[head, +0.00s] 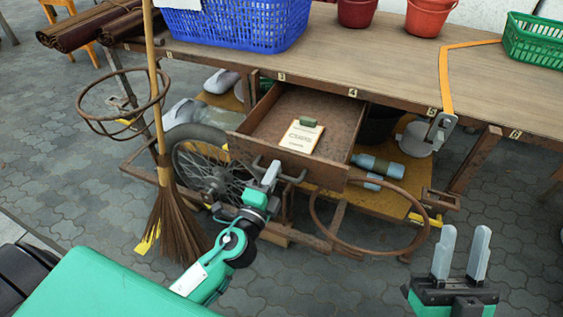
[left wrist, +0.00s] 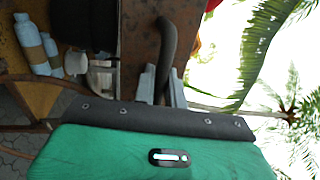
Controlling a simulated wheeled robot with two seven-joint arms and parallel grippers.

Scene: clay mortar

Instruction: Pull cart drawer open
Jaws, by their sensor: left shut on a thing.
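The cart drawer (head: 345,170) is a rusty brown box pulled out from under the wooden cart top, so its inside shows. A card with a green block (head: 303,132) lies in it. A dark curved handle (head: 292,176) is on its front. My left gripper (head: 272,172) is at the handle's left part, shut on it. In the left wrist view the grey fingers (left wrist: 162,92) sit on both sides of the dark handle (left wrist: 166,50). My right gripper (head: 460,252) is open and empty, in front of the cart at the lower right, apart from it.
A blue basket (head: 240,25), red buckets (head: 429,15) and a green basket (head: 535,40) stand on the cart top. A broom (head: 172,215) and a rusty ring (head: 115,100) are at the left. A spoked wheel (head: 208,170) and another ring (head: 370,248) are below the drawer.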

